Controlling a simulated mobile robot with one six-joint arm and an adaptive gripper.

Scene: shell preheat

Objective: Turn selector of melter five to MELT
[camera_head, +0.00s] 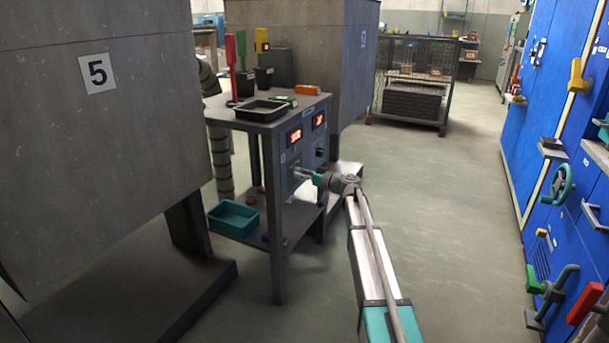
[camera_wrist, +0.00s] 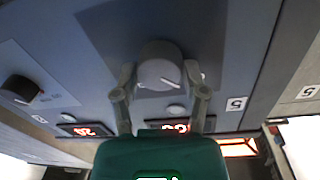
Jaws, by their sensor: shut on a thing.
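The selector knob (camera_wrist: 160,68) is a round grey dial with a pale pointer line, on a dark panel (camera_wrist: 110,30) beside a "5" label (camera_wrist: 237,103) in the wrist view. My gripper (camera_wrist: 162,82) has one finger on each side of the knob and is shut on it. The wrist view is turned over, and the position words on the panel are not readable. In the head view my gripper (camera_head: 300,173) reaches the front of the control stand (camera_head: 275,140), where the knob is hidden. Melter five (camera_head: 100,150) is the big grey block at left.
Red lit displays (camera_head: 295,136) sit above the knobs. A second, dark knob (camera_wrist: 20,88) is at left in the wrist view. The stand holds a black tray (camera_head: 262,109) on top and a teal bin (camera_head: 233,218) below. Blue cabinets (camera_head: 540,120) line the right; floor between is clear.

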